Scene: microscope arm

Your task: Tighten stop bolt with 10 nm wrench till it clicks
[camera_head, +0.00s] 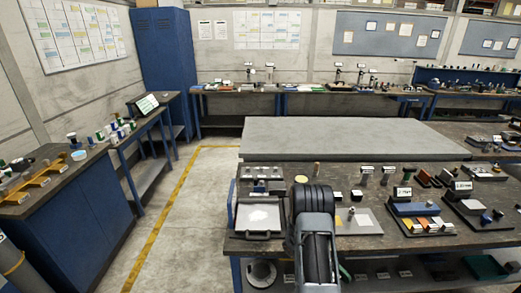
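My arm rises from the bottom centre over the near edge of the workbench (350,243). Its dark rounded links hide the bench behind them, and my gripper's fingers do not show. I cannot pick out the stop bolt. I cannot tell which item is the 10 Nm wrench. On the right half of the bench stand dark holders with small white labels, one label (403,192) on a blue-sided holder and another (463,185) further right. The label print is too small to read surely.
A grey tray (259,233) lies left of my arm, and a light plate (358,228) lies right of it. A raised grey slab (345,138) is behind. Blue cabinets with a dark top (62,185) stand at left. The floor between them is clear, with a yellow line.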

